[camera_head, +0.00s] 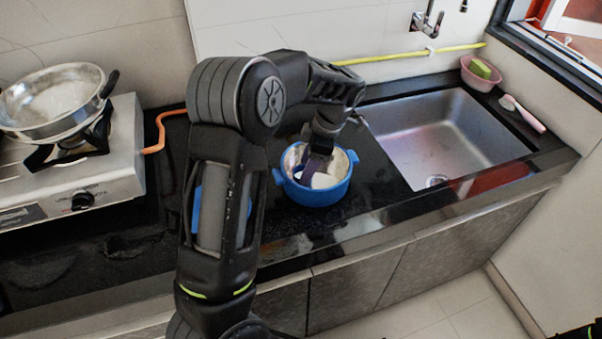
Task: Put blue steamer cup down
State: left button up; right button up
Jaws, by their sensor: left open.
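A blue two-handled steamer cup (322,194) sits on the black counter (375,188), left of the sink. Its inside is pale, with a white area showing in it. My left gripper (314,170) points down at the cup, with its fingertips at or inside the cup's opening. The gripper is open; whether a finger touches the cup cannot be told. My left arm hides part of the counter to the left of the cup. My right gripper is not in view.
A steel sink (450,135) lies right of the cup. A gas stove (75,165) with a metal pan (52,97) stands at the left. A pink bowl (480,73) with a sponge and a pink-handled brush (523,113) are at the back right. The counter's front edge is close to the cup.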

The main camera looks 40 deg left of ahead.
pick_arm(q)
jog(key=v, duration=0.8)
jog(key=shift+r+b, duration=0.25)
jog(key=shift+b, duration=0.15)
jog(key=shift+d, duration=0.1)
